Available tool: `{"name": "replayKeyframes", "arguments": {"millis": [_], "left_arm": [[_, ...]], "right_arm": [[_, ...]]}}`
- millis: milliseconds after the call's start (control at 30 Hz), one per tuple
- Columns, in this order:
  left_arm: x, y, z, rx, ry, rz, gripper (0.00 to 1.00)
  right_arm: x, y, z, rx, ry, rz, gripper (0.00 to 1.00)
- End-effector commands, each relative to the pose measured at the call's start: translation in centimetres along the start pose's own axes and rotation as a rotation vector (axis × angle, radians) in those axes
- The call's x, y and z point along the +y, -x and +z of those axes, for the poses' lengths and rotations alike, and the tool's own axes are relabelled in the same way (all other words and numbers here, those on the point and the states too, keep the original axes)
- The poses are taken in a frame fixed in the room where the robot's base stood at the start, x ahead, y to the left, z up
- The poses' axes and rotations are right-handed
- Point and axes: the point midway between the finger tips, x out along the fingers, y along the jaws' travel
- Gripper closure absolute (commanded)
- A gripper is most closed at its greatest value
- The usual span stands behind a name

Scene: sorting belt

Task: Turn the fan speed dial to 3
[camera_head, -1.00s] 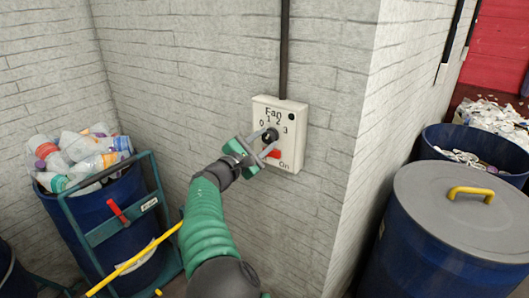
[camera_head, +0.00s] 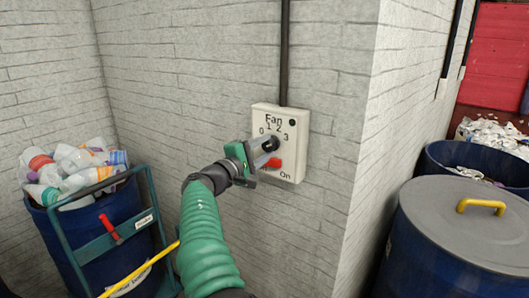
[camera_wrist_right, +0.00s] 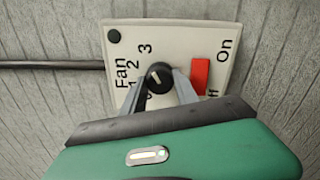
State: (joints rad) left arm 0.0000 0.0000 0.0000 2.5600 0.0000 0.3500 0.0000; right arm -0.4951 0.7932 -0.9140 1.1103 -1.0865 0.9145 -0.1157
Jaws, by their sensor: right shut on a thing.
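The white fan box (camera_head: 293,127) is fixed to the brick wall and marked "Fan" and 0, 1, 2, 3. Its round black dial (camera_head: 273,144) is partly hidden by my right gripper (camera_head: 268,153), which reaches in from the lower left. In the right wrist view the fan box (camera_wrist_right: 185,38) shows sideways. The dial (camera_wrist_right: 160,77) sits between the two grey fingers of my right gripper (camera_wrist_right: 160,86), shut on it. A small pale mark shows on the dial's left side, but I cannot tell exactly which number it points to. My left gripper is not in view.
A red switch (camera_head: 273,164), marked On, is just below the dial, close to my fingers. A dark conduit (camera_head: 285,55) runs up from the box. A blue bin (camera_head: 95,243) of bottles on a cart stands left. A lidded blue barrel (camera_head: 440,245) stands right, past the wall corner.

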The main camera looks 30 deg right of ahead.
Motion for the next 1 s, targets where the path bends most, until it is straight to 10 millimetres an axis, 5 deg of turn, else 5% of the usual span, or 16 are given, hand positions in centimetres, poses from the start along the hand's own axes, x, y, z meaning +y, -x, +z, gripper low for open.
{"name": "replayKeyframes", "arguments": {"millis": [367,400,567,1000], "left_arm": [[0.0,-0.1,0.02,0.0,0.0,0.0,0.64],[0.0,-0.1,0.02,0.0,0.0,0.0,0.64],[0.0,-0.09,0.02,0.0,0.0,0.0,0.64],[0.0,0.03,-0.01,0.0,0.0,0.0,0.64]], "right_arm": [[-0.6,0.14,-0.34,0.004,-0.002,-0.01,1.0],[-0.6,0.14,-0.33,0.004,-0.002,-0.01,0.62],[-0.41,0.1,-0.19,0.003,-0.003,-0.007,0.43],[-0.08,-0.02,0.02,0.0,-0.004,-0.002,0.43]]}}
